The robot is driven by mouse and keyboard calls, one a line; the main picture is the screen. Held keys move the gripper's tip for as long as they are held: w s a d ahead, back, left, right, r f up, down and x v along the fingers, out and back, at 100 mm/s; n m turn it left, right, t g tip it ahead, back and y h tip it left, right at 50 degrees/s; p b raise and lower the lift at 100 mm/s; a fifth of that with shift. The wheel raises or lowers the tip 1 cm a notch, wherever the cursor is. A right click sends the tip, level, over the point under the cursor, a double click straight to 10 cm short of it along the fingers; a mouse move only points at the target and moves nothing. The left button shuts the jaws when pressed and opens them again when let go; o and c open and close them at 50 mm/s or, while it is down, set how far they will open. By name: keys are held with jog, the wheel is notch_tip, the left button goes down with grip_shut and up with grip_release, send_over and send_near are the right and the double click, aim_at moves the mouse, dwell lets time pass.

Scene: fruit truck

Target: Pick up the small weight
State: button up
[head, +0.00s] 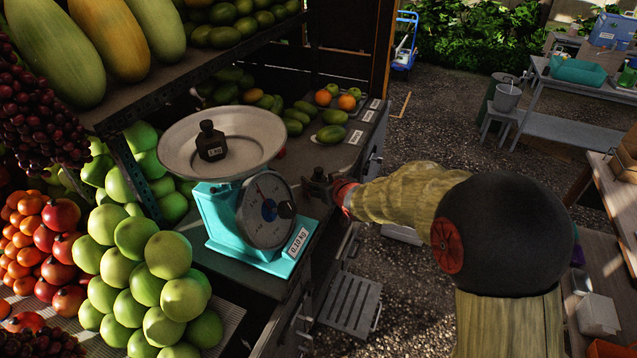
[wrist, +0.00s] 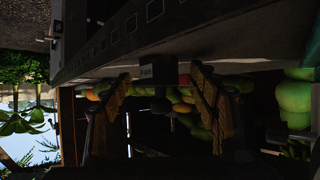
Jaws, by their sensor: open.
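The small weight (wrist: 158,72) is a dark block with a pale label and a knob. In the wrist view, which is upside down, it stands on the counter, between and beyond my fingers. My gripper (wrist: 158,100) is open, with a brown finger on each side and visible gaps to the weight. In the head view my gripper (head: 328,184) is at the counter edge, right of the scale; dark shapes there blend together, so the small weight is hard to separate from the fingers. A larger dark weight (head: 211,142) sits on the scale's pan.
The turquoise scale (head: 225,222) with a round dial and metal pan (head: 262,150) stands just left of my gripper. Green fruit (head: 150,285) is piled at the front left. Mangoes (head: 331,134) and oranges (head: 347,102) lie farther back on the counter (head: 345,158). Gravel ground is right.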

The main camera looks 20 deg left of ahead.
jog(key=shift+w+a, duration=0.1)
jog(key=shift+c, duration=0.8)
grip_shut()
